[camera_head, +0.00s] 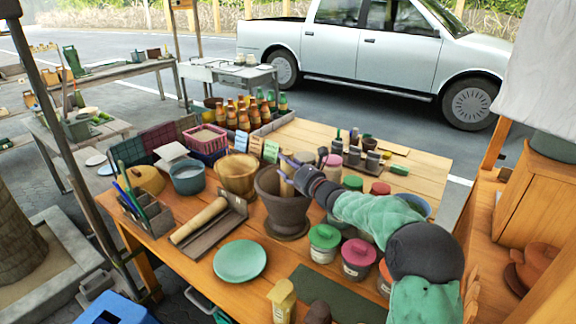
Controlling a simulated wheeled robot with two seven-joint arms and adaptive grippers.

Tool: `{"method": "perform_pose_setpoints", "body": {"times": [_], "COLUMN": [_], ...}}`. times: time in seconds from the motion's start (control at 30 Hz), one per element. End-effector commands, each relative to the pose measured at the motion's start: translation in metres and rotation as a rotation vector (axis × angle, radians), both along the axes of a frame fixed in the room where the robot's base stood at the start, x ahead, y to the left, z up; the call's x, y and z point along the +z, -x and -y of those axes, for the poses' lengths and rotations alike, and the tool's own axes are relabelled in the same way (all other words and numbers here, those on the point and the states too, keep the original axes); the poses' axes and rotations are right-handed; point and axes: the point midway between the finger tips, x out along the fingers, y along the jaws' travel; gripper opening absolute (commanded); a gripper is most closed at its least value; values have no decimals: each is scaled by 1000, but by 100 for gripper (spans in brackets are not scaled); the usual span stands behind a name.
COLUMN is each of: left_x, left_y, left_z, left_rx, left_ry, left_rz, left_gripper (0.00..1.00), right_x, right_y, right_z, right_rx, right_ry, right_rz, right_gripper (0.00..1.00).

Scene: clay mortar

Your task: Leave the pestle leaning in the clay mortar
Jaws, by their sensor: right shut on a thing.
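The dark clay mortar (283,212) stands on the wooden table near the middle of the view, on a dark round base. A pale wooden pestle (287,184) stands near upright with its lower part inside the mortar, its foot hidden by the rim. My right gripper (290,166) reaches in from the right over the mortar's rim and is shut on the pestle's upper part. The fingers are small and partly hidden here. My left gripper is not in view.
A wooden rest (229,222) with a rolling-pin-like rod (200,219) lies left of the mortar. A wooden bucket (237,178) stands close behind left. Lidded jars (324,243) crowd the front right. A green plate (240,261) lies in front.

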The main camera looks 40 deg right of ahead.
Motion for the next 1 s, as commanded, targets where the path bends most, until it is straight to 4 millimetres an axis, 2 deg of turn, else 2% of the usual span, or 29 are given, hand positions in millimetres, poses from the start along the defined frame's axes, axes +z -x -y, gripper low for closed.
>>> {"method": "perform_pose_setpoints", "body": {"times": [0.07, 0.1, 0.17, 0.5, 0.63, 0.77, 1.0], "left_x": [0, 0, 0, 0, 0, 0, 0], "left_y": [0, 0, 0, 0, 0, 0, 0], "left_z": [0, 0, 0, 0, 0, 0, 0], "left_rx": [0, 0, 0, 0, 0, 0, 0], "left_ry": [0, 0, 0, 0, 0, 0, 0], "left_rz": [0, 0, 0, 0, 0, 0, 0], "left_gripper": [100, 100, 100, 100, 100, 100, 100], "right_x": [2, 2, 2, -1, 0, 0, 0], "right_y": [0, 0, 0, 0, 7, 23, 70], "right_z": [0, 0, 0, 0, 0, 0, -1], "right_rx": [0, 0, 0, 0, -2, -3, -4], "right_ry": [1, 1, 1, -1, 0, 1, 2], "right_rz": [3, 3, 3, -2, -1, 0, 1], "right_gripper": [0, 65, 82, 82, 82, 82, 82]}}
